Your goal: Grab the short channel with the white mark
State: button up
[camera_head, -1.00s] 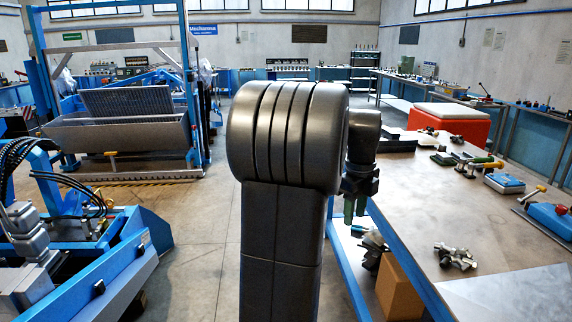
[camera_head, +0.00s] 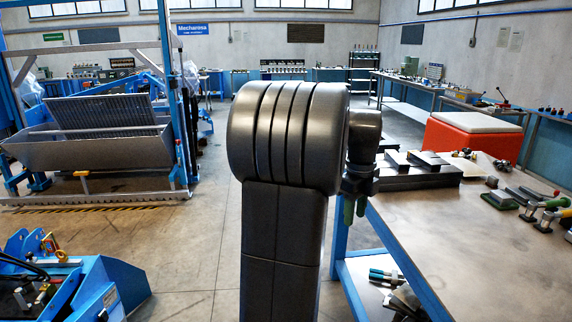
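Dark channel-like metal pieces (camera_head: 428,160) lie in a group at the far left end of the workbench (camera_head: 430,225), some on top of others. My gripper (camera_head: 355,210) hangs from my raised dark arm, with greenish fingers pointing down near the bench's left edge. The fingers are small and close together, and whether they are open is unclear. No object shows between them. My arm hides part of the view behind it.
Clamps and tools (camera_head: 545,210) lie along the bench's right side; its middle is bare. Loose parts lie on its lower shelf (camera_head: 385,280). A red box (camera_head: 465,140) stands behind the bench. Blue machinery (camera_head: 75,285) stands at lower left; the floor (camera_head: 180,245) between is clear.

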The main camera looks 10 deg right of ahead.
aim_at(396, 159)
jog(key=i, duration=1.65)
jog(key=i+l+z, duration=0.15)
jog(key=i+z, duration=0.65)
jog(key=i+j+z, duration=0.15)
jog(key=i+z, duration=0.3)
jog(key=i, duration=0.15)
jog(key=i+l+z, duration=0.15)
jog(key=i+j, duration=0.05)
jog(key=i, duration=0.05)
